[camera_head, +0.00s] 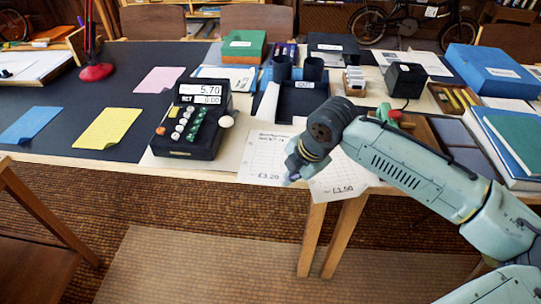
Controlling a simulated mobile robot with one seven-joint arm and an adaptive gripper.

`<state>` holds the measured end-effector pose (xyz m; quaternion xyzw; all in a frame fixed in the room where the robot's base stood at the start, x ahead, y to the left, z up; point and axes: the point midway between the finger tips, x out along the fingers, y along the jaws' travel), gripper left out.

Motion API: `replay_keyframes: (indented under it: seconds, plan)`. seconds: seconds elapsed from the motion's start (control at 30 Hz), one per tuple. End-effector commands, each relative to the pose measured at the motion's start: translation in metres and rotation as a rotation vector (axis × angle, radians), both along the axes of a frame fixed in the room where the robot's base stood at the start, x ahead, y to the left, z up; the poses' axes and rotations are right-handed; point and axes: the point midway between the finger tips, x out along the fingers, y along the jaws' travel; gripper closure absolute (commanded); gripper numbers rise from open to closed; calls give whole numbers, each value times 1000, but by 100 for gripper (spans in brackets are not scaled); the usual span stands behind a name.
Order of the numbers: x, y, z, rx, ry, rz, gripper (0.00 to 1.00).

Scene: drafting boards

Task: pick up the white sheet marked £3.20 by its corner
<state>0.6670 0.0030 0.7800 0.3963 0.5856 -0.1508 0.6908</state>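The white sheet marked £3.20 (262,160) lies at the front edge of the table, its lower part near or over the edge. My gripper (291,178) is at its lower right corner, in front of or touching it; I cannot tell which. The fingertips are small and dark here, so I cannot see whether they are open or shut on the paper. A second white sheet marked £1.50 (342,182) lies just right of my gripper and hangs over the edge. My arm hides part of it.
A black cash register (192,127) reading 5.70 stands left of the sheets. Yellow (107,128), blue (30,124) and pink (159,80) papers lie further left. A dark tray (296,103) and a black box (405,80) stand behind.

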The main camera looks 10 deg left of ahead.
Motion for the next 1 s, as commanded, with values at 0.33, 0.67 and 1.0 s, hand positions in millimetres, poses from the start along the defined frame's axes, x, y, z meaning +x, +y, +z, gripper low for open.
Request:
replay_keyframes:
  seconds: [0.33,0.67,1.0]
  plan:
    - [0,0,2,0,0,0,100]
    - [0,0,19,1,0,0,100]
    - [0,0,36,0,0,0,100]
